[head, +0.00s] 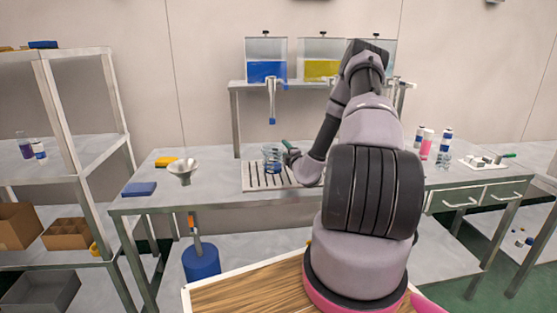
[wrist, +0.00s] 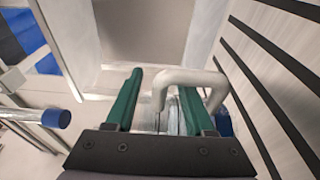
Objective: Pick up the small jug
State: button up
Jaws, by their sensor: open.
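The small jug (head: 272,158) is a clear, bluish vessel, standing upright on a pale slotted tray (head: 247,186) on the bench. My gripper (head: 290,150) is at its right side, low and close to it. In the wrist view my gripper (wrist: 160,98) has its two green fingers spread apart. A pale grey curved bar, seemingly the jug's handle (wrist: 188,77), arches across near the right finger, with part of it between the fingers. Glass and a blue patch show below it. I cannot tell whether a finger touches the handle. Most of the jug is hidden in the wrist view.
A tap with a blue tip (head: 271,121) hangs above the jug, below the blue tank (head: 266,71). A funnel (head: 183,170), a blue pad (head: 139,189) and a yellow block (head: 166,161) lie to the left. Bottles (head: 426,145) stand to the right.

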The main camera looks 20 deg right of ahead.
jog(key=shift+w, duration=0.5)
grip_shut()
jog(key=shift+r, duration=0.1)
